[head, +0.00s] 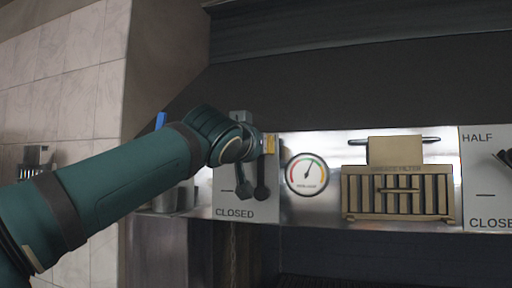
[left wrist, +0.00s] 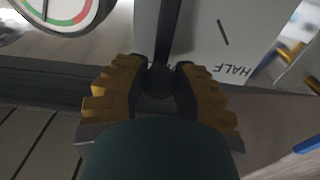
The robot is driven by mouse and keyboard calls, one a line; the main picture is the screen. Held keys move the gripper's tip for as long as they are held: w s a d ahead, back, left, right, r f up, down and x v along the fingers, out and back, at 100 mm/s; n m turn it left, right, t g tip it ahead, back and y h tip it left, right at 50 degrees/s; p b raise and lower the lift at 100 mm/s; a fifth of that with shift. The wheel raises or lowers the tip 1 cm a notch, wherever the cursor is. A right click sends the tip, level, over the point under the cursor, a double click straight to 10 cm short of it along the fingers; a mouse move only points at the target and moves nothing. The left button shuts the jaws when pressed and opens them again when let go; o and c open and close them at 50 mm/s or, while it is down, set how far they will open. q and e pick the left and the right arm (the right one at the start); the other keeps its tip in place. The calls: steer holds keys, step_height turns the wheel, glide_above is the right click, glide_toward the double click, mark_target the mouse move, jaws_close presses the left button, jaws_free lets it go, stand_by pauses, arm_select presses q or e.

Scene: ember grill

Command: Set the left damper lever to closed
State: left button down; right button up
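The left damper panel (head: 232,205) carries the word CLOSED at its bottom edge. Its dark lever (head: 262,190) shows below my left gripper (head: 262,145), with a dark shape beside it that may be its shadow. The lever's upper end is hidden by the gripper in the head view. In the left wrist view, which looks upside down, the fingers of my left gripper (left wrist: 160,85) sit on both sides of the lever's round knob (left wrist: 160,78) and appear to touch it. The word HALF is on the panel (left wrist: 205,30) beside it. My right gripper is not in view.
A round dial gauge (head: 306,174) and a slotted metal filter unit (head: 397,190) with a handle are right of the panel. A second lever panel (head: 485,180) with HALF and CLOSED stands at the right edge. A dark hood (head: 370,85) overhangs above.

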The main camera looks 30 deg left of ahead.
arm_select(q)
steer(key=shift+a, duration=0.15)
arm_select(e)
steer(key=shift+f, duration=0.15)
arm_select(q)
steer(key=shift+s+a+f+n+b, duration=0.4)
steer(key=shift+a+f+n+b, duration=1.5)
steer(key=shift+n, duration=1.1)
steer(key=shift+s+a+f+n+b, duration=0.4)
steer(key=shift+a+f+n+b, duration=1)
steer(key=shift+n+b, duration=1.3)
steer(key=shift+s+a+f+n+b, duration=0.4)
steer(key=shift+a+f+n+b, duration=1.25)
steer(key=shift+n, duration=1.65)
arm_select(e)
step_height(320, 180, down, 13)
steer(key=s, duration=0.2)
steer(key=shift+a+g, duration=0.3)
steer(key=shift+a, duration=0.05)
arm_select(q)
steer(key=shift+w+d+f, duration=0.1)
steer(key=shift+d+f, duration=0.05)
steer(key=shift+f, duration=0.15)
steer(key=c, duration=0.7)
jaws_free()
steer(key=shift+d, duration=0.1)
steer(key=shift+o, duration=0.2)
steer(key=shift+r, duration=0.1)
